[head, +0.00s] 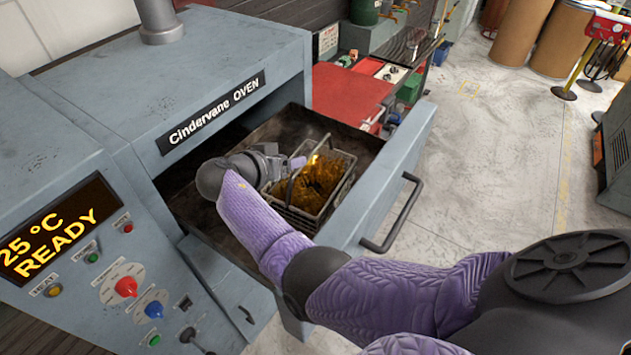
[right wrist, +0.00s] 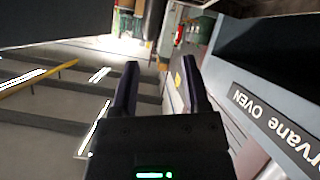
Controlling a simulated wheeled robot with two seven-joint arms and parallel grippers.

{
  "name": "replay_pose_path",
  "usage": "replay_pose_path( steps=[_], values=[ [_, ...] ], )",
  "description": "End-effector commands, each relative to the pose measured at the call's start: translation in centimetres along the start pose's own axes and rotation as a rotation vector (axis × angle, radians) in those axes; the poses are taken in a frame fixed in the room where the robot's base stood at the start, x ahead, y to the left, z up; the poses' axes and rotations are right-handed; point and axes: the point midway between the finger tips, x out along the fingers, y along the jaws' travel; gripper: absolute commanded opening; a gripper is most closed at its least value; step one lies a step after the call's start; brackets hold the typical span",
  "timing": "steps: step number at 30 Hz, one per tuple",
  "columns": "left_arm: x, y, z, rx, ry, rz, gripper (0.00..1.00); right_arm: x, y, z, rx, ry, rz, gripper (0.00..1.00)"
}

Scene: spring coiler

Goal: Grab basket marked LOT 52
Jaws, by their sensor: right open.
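A wire basket (head: 337,196) filled with golden pieces, too small to make out clearly, sits in the open oven drawer (head: 372,150). A handle arches over it. No LOT 52 marking is readable on it from here. My right gripper (head: 294,163) is at the basket's left side, close to the handle; I cannot tell whether they touch. In the right wrist view my right gripper (right wrist: 160,85) has its two dark fingers apart, and no basket is clearly seen between them. My left gripper is not in view.
The grey Cindervane oven (head: 210,65) stands above and left of the drawer, its display (head: 55,232) reading 25 °C READY. The drawer front has a dark handle (head: 397,215). A red-topped bench (head: 340,95) stands behind. Open concrete floor (head: 490,170) lies to the right.

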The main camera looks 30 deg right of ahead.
Motion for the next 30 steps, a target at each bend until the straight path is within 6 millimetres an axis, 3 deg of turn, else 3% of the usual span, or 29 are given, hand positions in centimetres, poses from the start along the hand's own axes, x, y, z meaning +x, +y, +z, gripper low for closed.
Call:
replay_pose_path(
  steps=[3, 8, 16, 24, 25, 30],
  values=[
    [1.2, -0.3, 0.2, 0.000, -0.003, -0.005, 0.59, 3.0, 0.3, 0.2, 0.001, 0.000, 0.004, 0.59],
    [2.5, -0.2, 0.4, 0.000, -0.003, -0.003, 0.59, 6.1, 0.5, 0.2, 0.002, 0.000, 0.002, 0.59],
    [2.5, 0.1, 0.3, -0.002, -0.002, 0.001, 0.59, 6.6, 0.6, -0.1, 0.001, 0.000, -0.001, 0.59],
    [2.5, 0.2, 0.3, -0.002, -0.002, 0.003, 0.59, 6.6, 0.6, -0.1, 0.000, 0.000, -0.001, 0.04],
    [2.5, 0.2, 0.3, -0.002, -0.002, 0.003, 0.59, 6.6, 0.6, -0.1, 0.000, 0.000, -0.001, 0.00],
    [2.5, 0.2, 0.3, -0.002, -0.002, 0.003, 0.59, 6.6, 0.6, -0.1, 0.000, 0.000, -0.001, 0.00]
  ],
)
